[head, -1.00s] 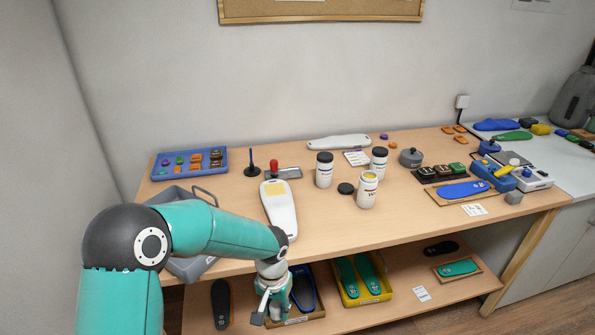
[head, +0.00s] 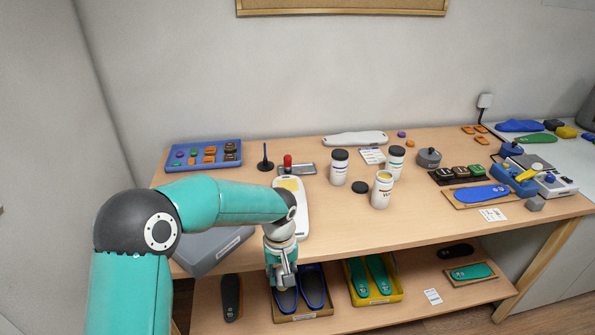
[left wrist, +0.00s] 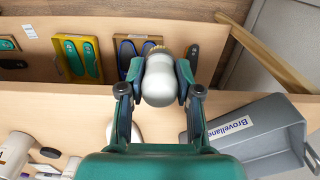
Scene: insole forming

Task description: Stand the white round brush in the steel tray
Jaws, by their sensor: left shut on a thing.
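My left gripper (head: 283,281) hangs in front of the table's front edge, above the lower shelf. In the left wrist view the gripper (left wrist: 158,82) is shut on the white round brush, whose pale, rounded body (left wrist: 158,88) lies between the fingers with brownish bristles at its far end. In the head view the brush is mostly hidden by the gripper. The steel tray (head: 305,168) lies flat on the tabletop towards the back, with a red-topped tool (head: 287,163) at its left end. My right gripper is not in view.
A grey bin (head: 222,250) is at the table's front left, partly behind my arm. A white insole-shaped board (head: 303,222) lies just beyond the gripper. White jars (head: 381,192) stand to the right. Trays of insoles (head: 373,298) sit on the lower shelf.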

